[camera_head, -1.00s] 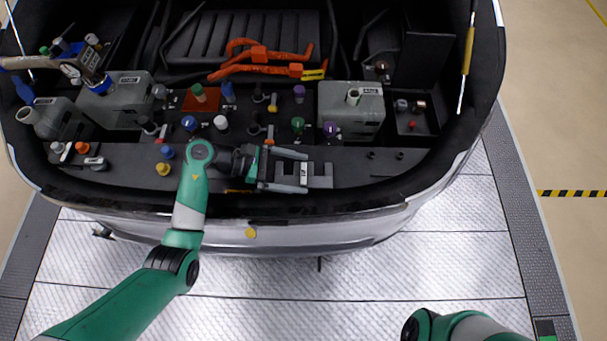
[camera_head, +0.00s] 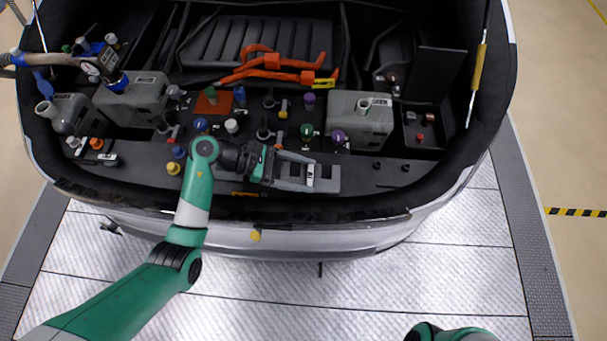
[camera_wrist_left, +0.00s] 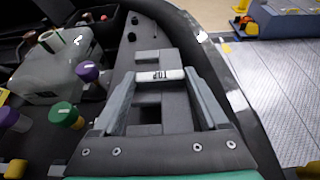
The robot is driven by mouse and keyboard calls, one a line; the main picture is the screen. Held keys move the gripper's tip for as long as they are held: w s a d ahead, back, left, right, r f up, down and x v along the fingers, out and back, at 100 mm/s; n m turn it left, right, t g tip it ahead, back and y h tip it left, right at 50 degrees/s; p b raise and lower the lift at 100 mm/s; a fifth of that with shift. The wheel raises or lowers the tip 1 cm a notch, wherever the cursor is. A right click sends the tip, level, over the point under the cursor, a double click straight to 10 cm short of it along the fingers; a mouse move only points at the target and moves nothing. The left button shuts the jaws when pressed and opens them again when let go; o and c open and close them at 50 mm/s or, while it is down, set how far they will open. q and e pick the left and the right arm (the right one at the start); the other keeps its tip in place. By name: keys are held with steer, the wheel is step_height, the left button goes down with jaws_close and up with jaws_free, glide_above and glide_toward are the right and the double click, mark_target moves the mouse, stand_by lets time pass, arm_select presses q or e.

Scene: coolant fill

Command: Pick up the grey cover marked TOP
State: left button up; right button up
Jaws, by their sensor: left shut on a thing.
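The grey cover (camera_head: 311,175) is a small narrow bar with a pale label on its upper face, over the grey slotted block at the front ledge of the bay. In the left wrist view the cover (camera_wrist_left: 160,75) lies crosswise between the fingertips, its dark lettering too small to read surely. My left gripper (camera_head: 310,174) is shut on it, one finger at each end; these fingers also show in the left wrist view (camera_wrist_left: 161,77). I cannot tell whether the cover is clear of the block. My right gripper is out of view; only part of the right arm shows at the bottom.
The grey block (camera_head: 328,180) has dark recesses. Orange hoses (camera_head: 270,63) run at the back. A hose nozzle (camera_head: 105,65) is at the left tank. The ledge to the right is mostly clear.

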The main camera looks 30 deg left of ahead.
arm_select(q)
steer(key=s+d+r+p, duration=0.5)
steer(key=s+d+r, duration=0.4)
steer(key=d+r, duration=0.1)
steer(key=shift+s+d, duration=0.2)
